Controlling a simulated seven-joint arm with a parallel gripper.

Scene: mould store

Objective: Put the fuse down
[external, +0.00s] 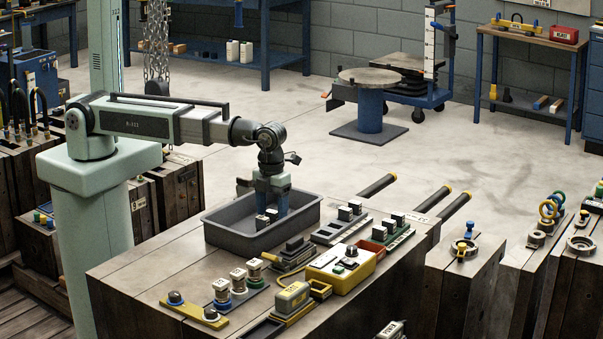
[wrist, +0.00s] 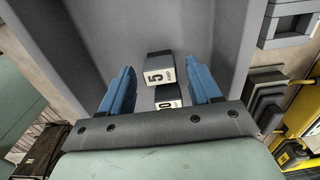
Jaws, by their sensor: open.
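A dark fuse with a white label reading "5 AMP" (wrist: 159,76) lies in the grey tray (wrist: 85,50), between my fingers in the wrist view. A second similar block (wrist: 168,103), its label partly hidden and showing a "0", sits closer to the gripper body. My gripper (wrist: 163,80) is open, with one blue finger on either side of the blocks and gaps visible beside them. In the external view my gripper (external: 271,205) points down into the tray (external: 225,238), and small white-faced blocks (external: 265,219) show at its fingertips. I cannot tell their exact contact with the tray floor.
The tray stands on a wooden bench block (external: 140,275). To its right are a yellow control box (external: 340,268), rows of switch-like blocks (external: 342,224) and a dark stepped piece (external: 295,248). The tray walls surround my fingers.

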